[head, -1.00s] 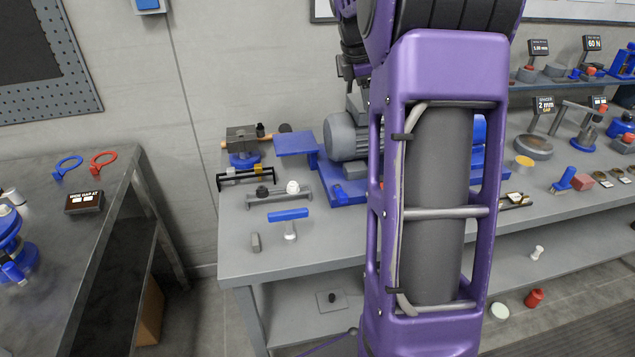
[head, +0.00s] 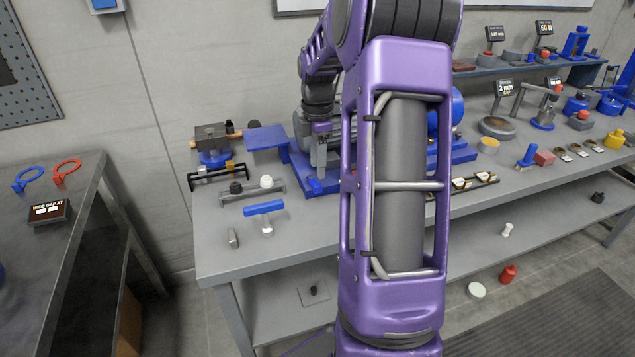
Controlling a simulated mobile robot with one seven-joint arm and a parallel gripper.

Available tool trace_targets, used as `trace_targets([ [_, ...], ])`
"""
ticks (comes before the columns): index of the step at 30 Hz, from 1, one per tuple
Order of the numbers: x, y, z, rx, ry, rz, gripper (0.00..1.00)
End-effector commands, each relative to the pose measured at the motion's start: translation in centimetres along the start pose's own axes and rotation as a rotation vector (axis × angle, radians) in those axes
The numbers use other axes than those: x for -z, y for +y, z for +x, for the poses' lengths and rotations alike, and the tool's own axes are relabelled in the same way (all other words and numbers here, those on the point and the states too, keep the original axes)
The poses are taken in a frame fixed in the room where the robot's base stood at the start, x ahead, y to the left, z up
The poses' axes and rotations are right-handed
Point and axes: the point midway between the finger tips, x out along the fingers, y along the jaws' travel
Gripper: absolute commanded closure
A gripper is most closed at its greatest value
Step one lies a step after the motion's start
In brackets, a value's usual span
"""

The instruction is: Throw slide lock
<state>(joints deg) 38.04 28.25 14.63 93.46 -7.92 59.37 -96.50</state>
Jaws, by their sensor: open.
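My gripper (head: 319,160) points down in front of the grey motor on the blue base (head: 320,186), partly hidden by my purple arm. Its finger gap is small in the picture, and nothing shows between the fingers. No part is clearly marked as the slide lock. To the gripper's left are a black rail with a yellow piece (head: 218,176) and a grey rail (head: 252,194) carrying a black knob (head: 236,187) and a white knob (head: 266,181). I cannot tell which is the lock. The gripper is apart from both rails.
A blue plate (head: 267,138) is left of the motor. A dark table (head: 60,250) stands at left, with floor between.

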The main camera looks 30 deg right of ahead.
Motion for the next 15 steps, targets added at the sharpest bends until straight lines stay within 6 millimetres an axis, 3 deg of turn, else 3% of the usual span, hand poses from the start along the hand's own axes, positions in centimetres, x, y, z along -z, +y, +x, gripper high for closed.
trace_targets([
  [1, 0.0, 0.0, 1.3, 0.003, 0.001, 0.000, 0.50],
  [6, 0.0, 0.0, 3.9, 0.002, 0.000, -0.001, 0.50],
  [15, 0.0, 0.0, 5.5, 0.000, -0.001, 0.000, 0.50],
])
